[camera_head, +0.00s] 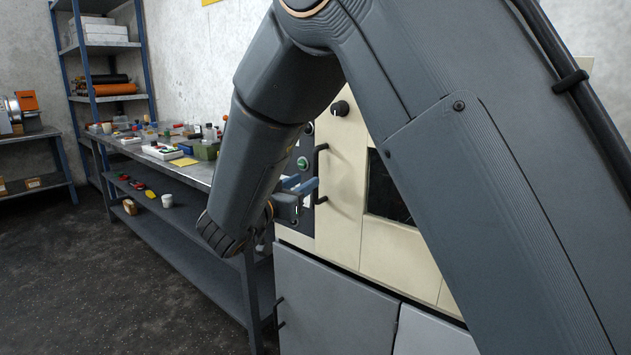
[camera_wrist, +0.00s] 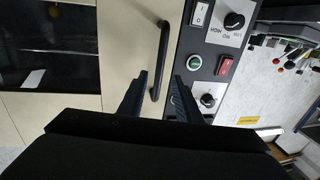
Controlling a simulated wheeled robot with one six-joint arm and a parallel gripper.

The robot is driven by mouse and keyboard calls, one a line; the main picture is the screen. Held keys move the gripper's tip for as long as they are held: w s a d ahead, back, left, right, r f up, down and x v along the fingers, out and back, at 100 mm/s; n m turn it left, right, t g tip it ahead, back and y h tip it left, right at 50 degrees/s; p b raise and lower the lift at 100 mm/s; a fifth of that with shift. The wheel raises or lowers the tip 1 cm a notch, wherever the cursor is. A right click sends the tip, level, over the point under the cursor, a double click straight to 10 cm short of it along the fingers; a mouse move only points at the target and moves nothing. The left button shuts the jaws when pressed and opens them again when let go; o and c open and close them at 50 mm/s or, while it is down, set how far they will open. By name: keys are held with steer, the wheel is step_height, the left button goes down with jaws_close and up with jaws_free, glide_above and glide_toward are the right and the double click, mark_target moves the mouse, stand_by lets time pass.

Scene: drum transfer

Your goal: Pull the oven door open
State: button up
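The oven door (camera_head: 341,190) is a cream panel with a dark window, and it looks closed. Its black bar handle (camera_head: 317,165) stands upright at the door's left edge in the head view. In the wrist view the handle (camera_wrist: 161,60) runs up and down, and the door (camera_wrist: 115,70) lies left of it. My gripper (camera_head: 313,187) is at the handle's lower part. In the wrist view my gripper (camera_wrist: 160,76) has its two dark fingers apart, with the handle's lower end showing between them. A gap shows on each side; I cannot tell how deep the handle sits.
The control panel (camera_wrist: 202,75) with knobs, a green button and a red switch is right beside the fingers. Grey cabinet doors (camera_head: 335,305) are below the oven. A workbench (camera_head: 180,170) with small items stands at the left. The floor (camera_head: 130,290) in front is clear.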

glide_above(316, 201)
steer(key=shift+w, duration=0.4)
steer(key=shift+a, duration=0.1)
jaws_close()
